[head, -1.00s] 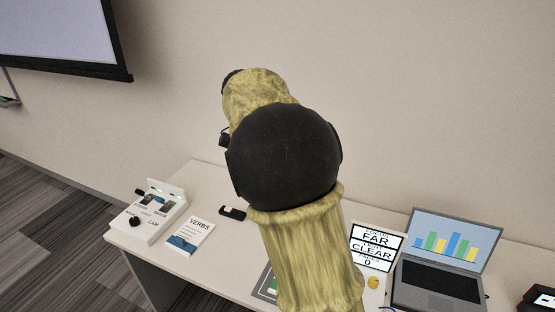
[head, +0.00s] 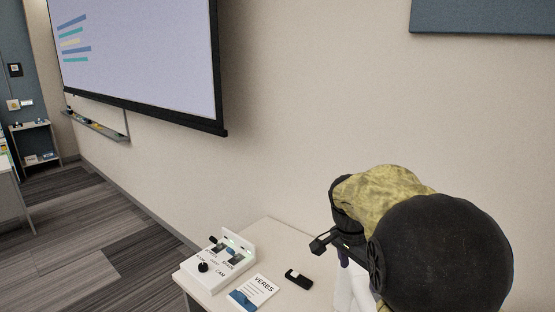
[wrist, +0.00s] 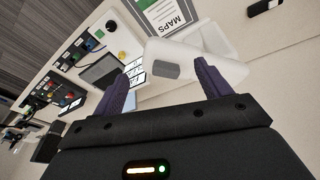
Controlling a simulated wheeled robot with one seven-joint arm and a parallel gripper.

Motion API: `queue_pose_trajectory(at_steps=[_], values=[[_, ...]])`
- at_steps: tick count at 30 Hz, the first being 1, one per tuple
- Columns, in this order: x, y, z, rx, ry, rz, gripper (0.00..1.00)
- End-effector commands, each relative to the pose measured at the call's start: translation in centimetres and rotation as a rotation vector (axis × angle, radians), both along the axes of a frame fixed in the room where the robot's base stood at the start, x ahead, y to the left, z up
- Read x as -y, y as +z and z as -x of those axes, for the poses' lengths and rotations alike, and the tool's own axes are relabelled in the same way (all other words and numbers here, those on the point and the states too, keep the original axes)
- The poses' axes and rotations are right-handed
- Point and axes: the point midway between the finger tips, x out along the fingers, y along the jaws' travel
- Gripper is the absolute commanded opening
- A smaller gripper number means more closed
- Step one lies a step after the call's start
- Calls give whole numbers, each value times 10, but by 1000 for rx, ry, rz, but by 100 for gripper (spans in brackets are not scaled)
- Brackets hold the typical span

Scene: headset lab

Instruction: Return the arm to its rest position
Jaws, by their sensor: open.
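My gripper (wrist: 162,68) shows in the wrist view with two purple fingers spread wide apart and open. A white rounded object with a grey patch (wrist: 205,42) appears beyond and between the fingertips; I cannot tell how far it is from them. In the head view my arm is at the lower right, bent at a large black joint.
The table (head: 268,232) holds a white CAM control box (head: 218,262), a VERBS card (head: 254,292) and a small black object (head: 298,279). The wrist view shows a MAPS card (wrist: 172,12) and a panel with coloured knobs (wrist: 85,45). A wall screen (head: 140,55) hangs behind.

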Motion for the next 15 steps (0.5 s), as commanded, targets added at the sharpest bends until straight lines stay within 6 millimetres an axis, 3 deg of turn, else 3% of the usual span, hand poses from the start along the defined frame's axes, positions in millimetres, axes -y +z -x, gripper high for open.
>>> queue_pose_trajectory(at_steps=[6,15], values=[[-13,-52,50,-16,406,-83,76],[-34,-104,126,21,920,-77,76]])
